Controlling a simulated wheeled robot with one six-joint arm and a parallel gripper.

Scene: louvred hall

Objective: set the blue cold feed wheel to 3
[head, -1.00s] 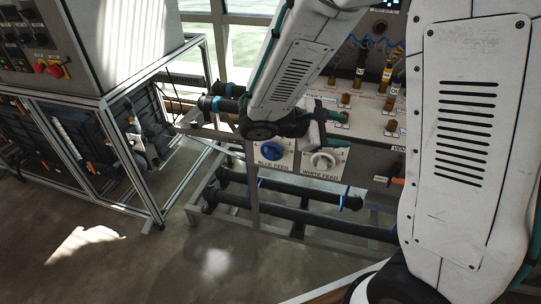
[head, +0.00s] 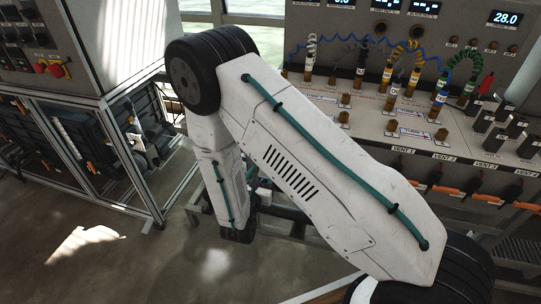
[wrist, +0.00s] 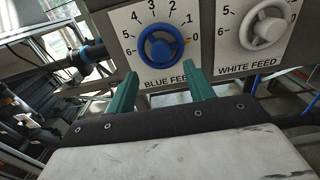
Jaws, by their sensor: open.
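The blue feed wheel (wrist: 160,47) shows in the wrist view on a white dial plate marked 0 to 6 and labelled BLUE FEED. A small yellow mark at its right rim lies near the 0. My gripper (wrist: 162,73) is open and empty, with its two green fingers spread just below the wheel in the picture. The fingertips look apart from the wheel; the exact gap is hard to tell. In the head view my arm hides the wheel.
The white feed wheel (wrist: 262,28) stands close on the right on its own plate. A dark pipe with a blue collar (wrist: 95,52) lies to the left. The bench (head: 400,140) carries hoses, fittings and several vent switches.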

